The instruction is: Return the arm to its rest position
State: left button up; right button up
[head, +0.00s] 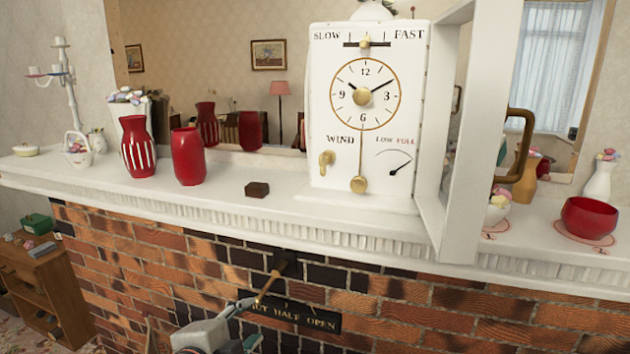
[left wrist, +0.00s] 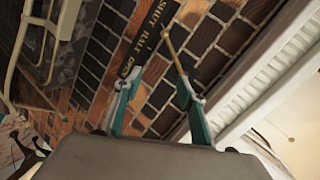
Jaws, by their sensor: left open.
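My left gripper (head: 246,318) is low in front of the brick fireplace in the head view. In the left wrist view its two teal fingers (left wrist: 157,74) stand apart with nothing gripped between them. A thin brass lever (head: 268,286) slants down from a dark mount toward the fingers. In the left wrist view the lever (left wrist: 174,51) runs close to the right finger's tip; I cannot tell whether they touch. A dark plate (head: 290,316) lettered "half open" is behind the lever, partly covered by my gripper. My right gripper is in neither view.
The white mantel (head: 225,209) juts out above my gripper. On it stand a white clock (head: 366,110) with a swung-open frame (head: 466,150), red vases (head: 188,156), a dark block (head: 257,189) and a red bowl (head: 589,220). A wooden shelf (head: 38,275) is at lower left.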

pick_arm(q)
jog(key=s+a+f+n+g+y, duration=0.3)
jog(key=s+a+f+n+y, duration=0.15)
jog(key=s+a+f, duration=0.65)
jog(key=s+a+f+n+g+y, duration=0.35)
jog(key=s+a+f+n, duration=0.25)
jog(key=s+a+f, duration=0.55)
jog(key=w+d+f+n+t+h, duration=0.2)
jog(key=d+f+h, duration=0.4)
jog(key=d+f, duration=0.7)
jog(key=shift+w+f+t+h, duration=0.45)
jog(key=shift+w+t, duration=0.2)
jog(key=shift+t, duration=0.5)
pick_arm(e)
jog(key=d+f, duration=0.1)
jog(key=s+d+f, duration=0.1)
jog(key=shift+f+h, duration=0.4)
pick_arm(q)
jog(key=shift+n, duration=0.25)
